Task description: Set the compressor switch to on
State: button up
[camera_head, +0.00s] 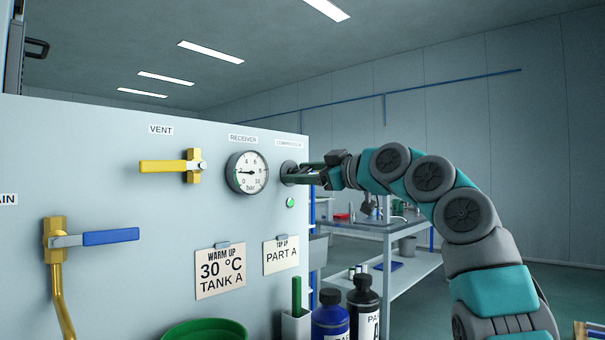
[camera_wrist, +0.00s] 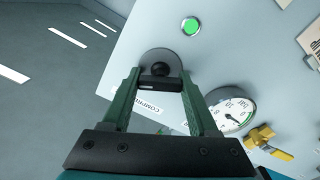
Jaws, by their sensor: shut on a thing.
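The compressor switch is a dark knob on a round grey plate (camera_head: 289,172) at the right end of the panel, below the compressor label (camera_head: 289,143). In the wrist view the knob (camera_wrist: 160,68) lies between the tips of my two green fingers. My gripper (camera_head: 300,176) is at the panel and shut on this knob. The fingers hide part of the knob in the head view, so its setting is hard to read. A round green lamp (camera_head: 290,202) sits just below the switch and looks bright green in the wrist view (camera_wrist: 190,26).
The receiver gauge (camera_head: 247,172) is close left of the switch. A yellow vent valve (camera_head: 185,166) and a blue-handled valve (camera_head: 95,239) are farther left. Paper tags (camera_head: 281,255) hang below. Bottles (camera_head: 362,302) stand beneath, and a workbench (camera_head: 385,226) is behind my arm.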

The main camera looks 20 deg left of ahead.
jog(key=c, duration=0.7)
jog(key=m, duration=0.3)
jog(key=shift+a+f+m+b, duration=0.1)
jog(key=shift+m+b, duration=0.25)
jog(key=shift+m, duration=0.05)
jog(key=shift+c, duration=0.2)
jog(key=shift+m, duration=1)
jog(key=o, duration=1.4)
